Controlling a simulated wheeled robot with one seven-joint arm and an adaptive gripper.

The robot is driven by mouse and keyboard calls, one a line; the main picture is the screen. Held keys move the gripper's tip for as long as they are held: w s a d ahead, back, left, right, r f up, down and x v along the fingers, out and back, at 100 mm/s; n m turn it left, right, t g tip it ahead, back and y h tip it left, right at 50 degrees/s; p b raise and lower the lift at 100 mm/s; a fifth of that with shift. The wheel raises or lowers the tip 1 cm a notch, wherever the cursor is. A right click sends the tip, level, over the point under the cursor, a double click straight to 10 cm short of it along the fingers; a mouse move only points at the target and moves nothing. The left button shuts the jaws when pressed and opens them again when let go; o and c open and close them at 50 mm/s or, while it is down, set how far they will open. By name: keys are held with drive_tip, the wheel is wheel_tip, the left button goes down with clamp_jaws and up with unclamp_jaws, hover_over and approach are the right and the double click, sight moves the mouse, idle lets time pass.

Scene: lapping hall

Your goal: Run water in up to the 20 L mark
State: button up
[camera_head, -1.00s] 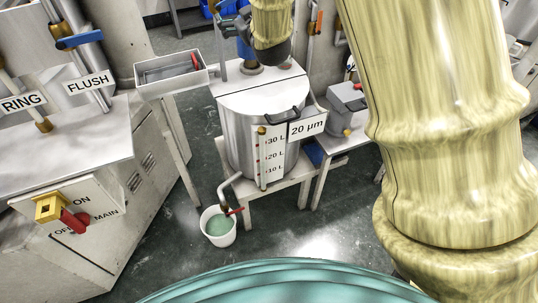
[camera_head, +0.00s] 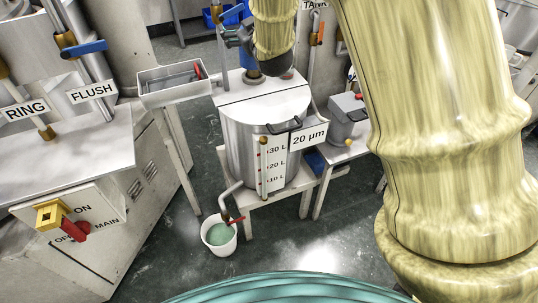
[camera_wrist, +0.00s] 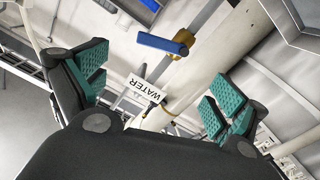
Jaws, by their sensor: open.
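The steel tank (camera_head: 236,143) stands on a low white stand, its lid on and a "20 µm" label at its front. Its white scale (camera_head: 275,167) reads 10 L, 20 L and 30 L beside a sight tube (camera_head: 263,168); I cannot tell the level. In the wrist view a blue lever (camera_wrist: 160,43) sits on a brass valve, with a "WATER" label (camera_wrist: 147,89) on the pipe below. My gripper (camera_wrist: 157,85) is open and empty, its teal-padded fingers spread before the label and lever, apart from both. In the head view my gripper (camera_head: 238,35) is above the tank's back edge.
A white bucket (camera_head: 220,249) with greenish liquid stands under the tank's red-handled drain tap (camera_head: 231,219). A steel tray (camera_head: 178,93) is left of the tank, a grey box (camera_head: 347,118) right. The FLUSH (camera_head: 93,91) and RING valves and a red MAIN switch (camera_head: 75,230) are at left.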

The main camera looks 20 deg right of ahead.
drive_tip(key=c, duration=1)
drive_tip(key=shift+a+r+y+p, duration=0.1)
drive_tip(key=shift+a+y+p, duration=0.15)
drive_tip(key=shift+p, duration=0.25)
drive_tip(key=c, duration=0.7)
drive_tip(key=shift+w+r+n+t+y+p, duration=0.1)
drive_tip(key=shift+r+n+t+y+p, duration=0.05)
drive_tip(key=shift+n+t+y+p, duration=0.25)
clamp_jaws()
wheel_tip(320, 180, up, 6)
drive_tip(key=t+y+p, duration=0.1)
drive_tip(key=t+p, duration=0.2)
drive_tip(key=p, duration=0.5)
hover_over(232, 12)
drive_tip(key=s+a, duration=0.1)
drive_tip(key=s, duration=0.1)
drive_tip(key=shift+n, duration=0.4)
drive_tip(key=shift+s+d+f+p, duration=0.15)
drive_tip(key=shift+f+p, duration=0.1)
drive_tip(key=shift+f, duration=0.4)
drive_tip(key=shift+d+f+p, duration=0.2)
drive_tip(key=shift+f+p, duration=0.1)
drive_tip(key=shift+f, duration=0.4)
drive_tip(key=shift+s+d+f+p, duration=0.15)
drive_tip(key=shift+f+p, duration=0.1)
drive_tip(key=shift+f, duration=0.4)
